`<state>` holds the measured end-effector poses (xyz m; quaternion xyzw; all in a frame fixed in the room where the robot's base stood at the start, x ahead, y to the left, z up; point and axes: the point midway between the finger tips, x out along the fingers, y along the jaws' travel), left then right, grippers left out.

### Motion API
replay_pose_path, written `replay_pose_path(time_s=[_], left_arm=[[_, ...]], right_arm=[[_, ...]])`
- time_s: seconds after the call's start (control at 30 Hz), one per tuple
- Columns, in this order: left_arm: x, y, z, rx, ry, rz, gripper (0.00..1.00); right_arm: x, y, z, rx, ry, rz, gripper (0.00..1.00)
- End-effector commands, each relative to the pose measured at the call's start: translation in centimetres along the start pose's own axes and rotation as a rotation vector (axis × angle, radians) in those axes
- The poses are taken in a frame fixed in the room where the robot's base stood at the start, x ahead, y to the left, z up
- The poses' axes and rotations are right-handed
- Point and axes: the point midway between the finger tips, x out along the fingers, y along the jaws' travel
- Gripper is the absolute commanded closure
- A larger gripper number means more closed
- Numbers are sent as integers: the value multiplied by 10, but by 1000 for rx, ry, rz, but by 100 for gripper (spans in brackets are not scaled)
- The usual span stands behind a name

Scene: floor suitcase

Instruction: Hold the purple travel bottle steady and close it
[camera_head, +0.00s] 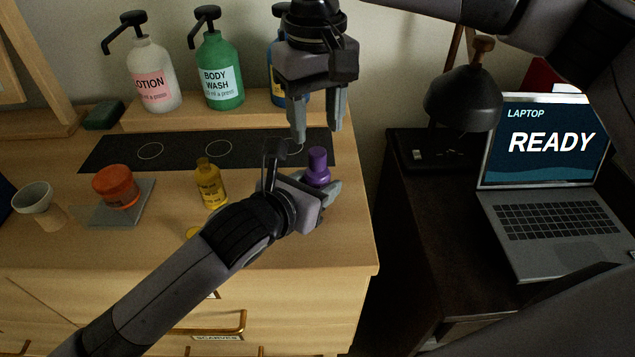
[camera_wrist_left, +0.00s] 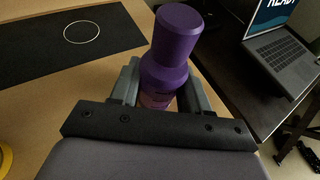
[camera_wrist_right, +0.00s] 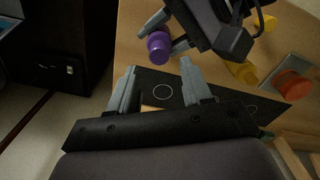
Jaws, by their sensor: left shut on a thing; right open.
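The purple travel bottle (camera_head: 317,166) stands upright near the dresser top's right edge, with a purple cap on its top. I cannot tell whether the cap is tight. My left gripper (camera_head: 328,187) is shut around the bottle's body; in the left wrist view the bottle (camera_wrist_left: 172,55) rises between its fingers, which hide part of the label. My right gripper (camera_head: 318,133) is open and empty, fingers pointing down, above the bottle and apart from it. In the right wrist view the purple cap (camera_wrist_right: 158,45) is beyond the open fingertips.
A yellow bottle (camera_head: 210,184) stands left of my left gripper, with a yellow piece (camera_head: 193,232) near my forearm. An orange jar (camera_head: 116,186) sits on a grey tile. Pump bottles (camera_head: 220,72) stand behind. A lamp (camera_head: 463,102) and laptop (camera_head: 540,190) are to the right.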

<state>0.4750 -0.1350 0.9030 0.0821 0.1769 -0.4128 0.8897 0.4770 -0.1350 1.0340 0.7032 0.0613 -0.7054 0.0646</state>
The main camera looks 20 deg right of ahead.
Motion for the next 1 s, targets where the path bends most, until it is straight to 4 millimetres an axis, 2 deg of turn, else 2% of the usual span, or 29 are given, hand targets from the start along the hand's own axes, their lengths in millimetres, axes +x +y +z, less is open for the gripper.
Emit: replay_pose_path(time_s=[0.2, 0.4, 0.8, 1.0], left_arm=[[0, 0, 0, 0, 0, 0, 100], [0, 0, 0, 0, 0, 0, 100], [0, 0, 0, 0, 0, 0, 100], [0, 0, 0, 0, 0, 0, 100]], right_arm=[[-14, 1, -1, 294, 5, 2, 51], [-20, 1, 0, 440, 2, 1, 51], [-20, 1, 0, 460, 2, 0, 51], [-2, 2, 0, 459, 0, 2, 51]])
